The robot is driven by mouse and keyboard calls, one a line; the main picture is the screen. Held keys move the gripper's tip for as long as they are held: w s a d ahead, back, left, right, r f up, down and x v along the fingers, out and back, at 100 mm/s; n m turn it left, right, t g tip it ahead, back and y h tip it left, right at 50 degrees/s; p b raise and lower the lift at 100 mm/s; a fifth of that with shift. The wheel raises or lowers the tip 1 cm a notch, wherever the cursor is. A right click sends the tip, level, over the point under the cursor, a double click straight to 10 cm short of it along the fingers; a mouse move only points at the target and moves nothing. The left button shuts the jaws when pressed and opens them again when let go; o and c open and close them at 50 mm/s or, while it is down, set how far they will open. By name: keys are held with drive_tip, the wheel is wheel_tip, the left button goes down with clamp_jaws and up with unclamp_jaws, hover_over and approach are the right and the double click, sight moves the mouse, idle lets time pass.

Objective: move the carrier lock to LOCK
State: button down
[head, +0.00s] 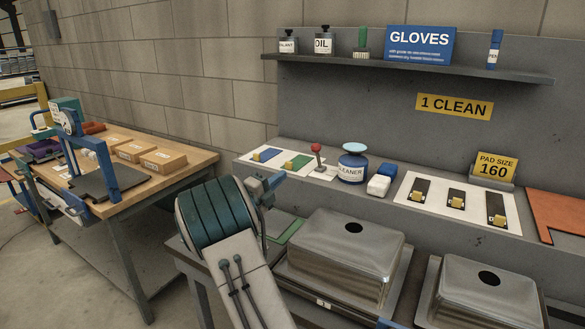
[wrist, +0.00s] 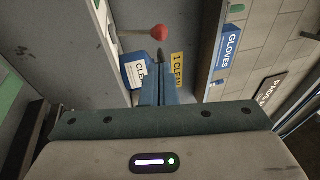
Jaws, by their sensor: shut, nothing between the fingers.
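No control with a readable LOCK or carrier label shows, so I cannot tell for sure which part is the carrier lock. A red-knobbed lever (head: 316,149) stands on a white panel on the ledge, right of blue and green pads with yellow tabs. The lever's red knob also shows near the top of the wrist view (wrist: 159,32). My gripper (head: 274,182) is shut and empty, in front of and below the lever, apart from it. In the wrist view its blue fingers (wrist: 158,68) point toward the lever. Another white panel (head: 412,180) holds three black slots with yellow tabs.
A cleaner bottle (head: 352,168) and a blue-and-white block (head: 381,180) stand right of the lever. A shelf (head: 400,69) overhangs the ledge. A wooden workbench (head: 199,164) stands left.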

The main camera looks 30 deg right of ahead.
sight(313, 150)
drive_tip(key=p+x, duration=0.3)
drive_tip(key=x, duration=1)
drive_tip(key=shift+d, duration=0.1)
drive_tip(key=shift+w+r, duration=0.1)
drive_tip(key=shift+r, duration=0.05)
